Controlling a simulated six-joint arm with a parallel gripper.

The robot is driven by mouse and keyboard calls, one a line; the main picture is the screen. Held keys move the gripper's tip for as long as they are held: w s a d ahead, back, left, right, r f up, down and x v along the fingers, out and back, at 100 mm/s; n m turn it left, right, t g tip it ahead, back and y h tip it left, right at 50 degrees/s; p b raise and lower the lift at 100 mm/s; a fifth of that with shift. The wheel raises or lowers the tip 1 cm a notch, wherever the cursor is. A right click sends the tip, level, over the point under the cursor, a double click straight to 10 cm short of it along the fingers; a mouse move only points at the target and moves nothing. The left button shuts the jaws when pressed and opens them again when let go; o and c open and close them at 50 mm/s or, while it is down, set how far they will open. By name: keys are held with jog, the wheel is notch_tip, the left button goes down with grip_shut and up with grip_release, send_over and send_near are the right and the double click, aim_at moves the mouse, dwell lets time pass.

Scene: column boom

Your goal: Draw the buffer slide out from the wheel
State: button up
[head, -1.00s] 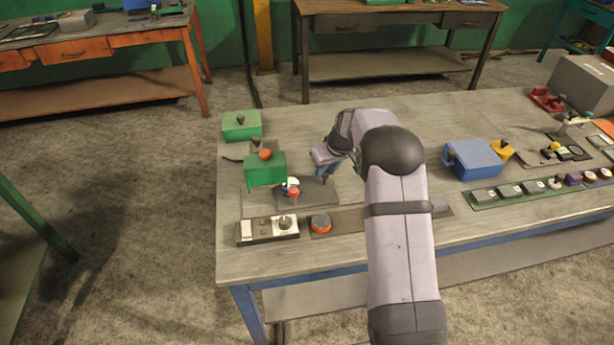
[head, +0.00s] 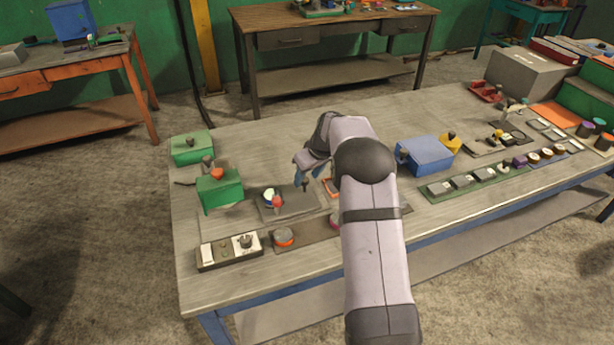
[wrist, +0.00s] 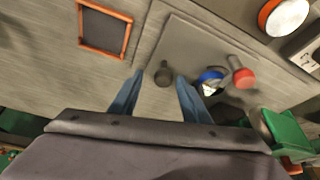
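A grey base plate (head: 308,205) lies on the bench, and it also shows in the wrist view (wrist: 200,45). A dark knob on a short stalk (wrist: 163,74) stands at it, probably the slide's handle. A small round blue and white part (wrist: 210,78), which may be the wheel, sits beside a red knob (wrist: 243,77); in the head view the red knob (head: 277,202) is left of my gripper. My gripper (head: 309,182) is open, pointing down over the plate. In the wrist view the dark knob appears between the blue fingertips with gaps beside it; contact cannot be told.
A green box (head: 220,192) with an orange ball knob stands left of the plate. An orange-framed tile (wrist: 105,30) lies beside the plate. A blue box (head: 425,155) stands to the right.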

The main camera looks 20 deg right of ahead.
jog(key=b+v, duration=0.2)
jog(key=v, duration=0.5)
jog(key=shift+r, duration=0.15)
jog(key=shift+s, duration=0.1)
dwell(0.4)
jog(key=s+a+f+m+g, duration=0.1)
jog(key=s+a, duration=0.3)
jog(key=s, duration=0.8)
jog(key=s+a+f+m+g, duration=0.1)
jog(key=s+a+f+g, duration=0.1)
jog(key=s, duration=0.9)
jog(key=s+a+f+m+g+h, duration=0.1)
jog(key=s+a+f, duration=0.2)
jog(key=s+a, duration=0.4)
jog(key=s, duration=0.5)
jog(key=shift+s+f, duration=0.25)
jog(key=shift+s, duration=0.05)
